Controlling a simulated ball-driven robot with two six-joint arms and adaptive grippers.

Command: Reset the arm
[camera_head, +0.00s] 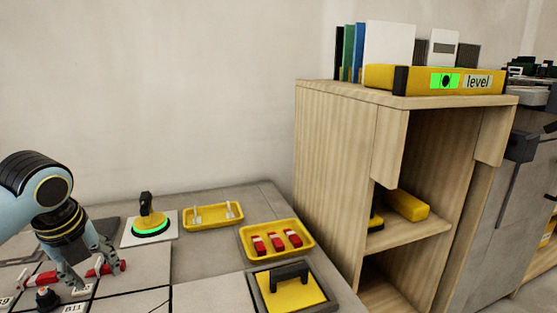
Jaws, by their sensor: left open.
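My left arm comes in from the left edge, and my left gripper (98,274) points down over the tiles at the lower left. Its fingers are apart. A red and white piece (106,268) lies by the fingertips, and I cannot tell whether they touch it. Another red piece (40,280) lies left of the gripper. A small dark knob (46,298) stands on the tiles below it. My right gripper is not in view.
Right of the gripper are a yellow device with a green ring (151,228), a yellow tray (213,216) with white pieces, a tray (272,226) with red pieces and a yellow handled block (290,287). A wooden cabinet (335,150) bearing a level (440,80) stands further right.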

